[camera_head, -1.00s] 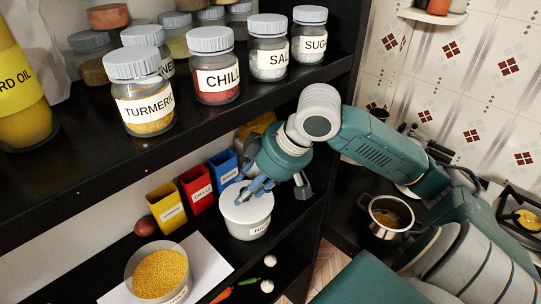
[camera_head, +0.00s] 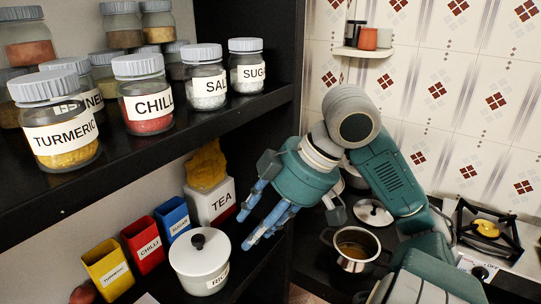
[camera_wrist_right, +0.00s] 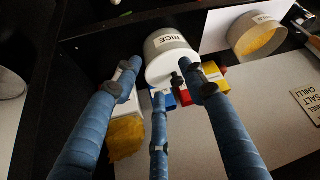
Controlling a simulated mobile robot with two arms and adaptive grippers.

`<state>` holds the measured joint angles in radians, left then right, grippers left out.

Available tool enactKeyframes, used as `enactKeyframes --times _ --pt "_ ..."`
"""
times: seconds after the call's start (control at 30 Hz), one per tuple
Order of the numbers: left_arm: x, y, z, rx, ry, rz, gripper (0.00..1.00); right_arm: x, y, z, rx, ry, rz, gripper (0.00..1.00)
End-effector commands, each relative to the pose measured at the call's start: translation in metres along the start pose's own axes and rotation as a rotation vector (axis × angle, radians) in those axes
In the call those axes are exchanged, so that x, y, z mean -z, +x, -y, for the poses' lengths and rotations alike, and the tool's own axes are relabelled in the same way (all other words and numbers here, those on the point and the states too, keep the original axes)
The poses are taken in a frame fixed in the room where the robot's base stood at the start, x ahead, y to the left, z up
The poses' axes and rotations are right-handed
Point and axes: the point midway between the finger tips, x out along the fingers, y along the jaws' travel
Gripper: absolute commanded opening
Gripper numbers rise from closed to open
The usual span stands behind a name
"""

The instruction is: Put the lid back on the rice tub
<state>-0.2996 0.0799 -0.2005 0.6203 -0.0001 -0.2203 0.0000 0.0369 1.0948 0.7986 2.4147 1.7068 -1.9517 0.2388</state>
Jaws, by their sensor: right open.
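The rice tub (camera_head: 204,272) is a white round tub labelled RICE on the lower shelf. Its white lid (camera_head: 199,248) with a dark knob sits on top of it and looks level. In the right wrist view the tub (camera_wrist_right: 178,42) lies beyond my fingers, with the lid (camera_wrist_right: 170,66) facing me. My right gripper (camera_head: 258,220) is open and empty, to the right of the tub and apart from it in the head view. In the wrist view its blue fingers (camera_wrist_right: 165,95) are spread. My left gripper is not in view.
A TEA box (camera_head: 212,203) stands behind the tub, with yellow, red and blue boxes (camera_head: 150,245) to its left. Labelled jars (camera_head: 144,100) line the shelf above. A pot (camera_head: 354,250) stands at the right. A tub of yellow grains (camera_wrist_right: 254,36) shows in the wrist view.

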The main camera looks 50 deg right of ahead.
Motion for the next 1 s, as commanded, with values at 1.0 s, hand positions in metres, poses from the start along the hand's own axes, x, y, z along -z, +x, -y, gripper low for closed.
enactKeyframes --times 1.0 --pt "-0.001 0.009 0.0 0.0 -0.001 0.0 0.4 -0.021 -0.013 -0.001 0.0 0.0 0.001 0.42"
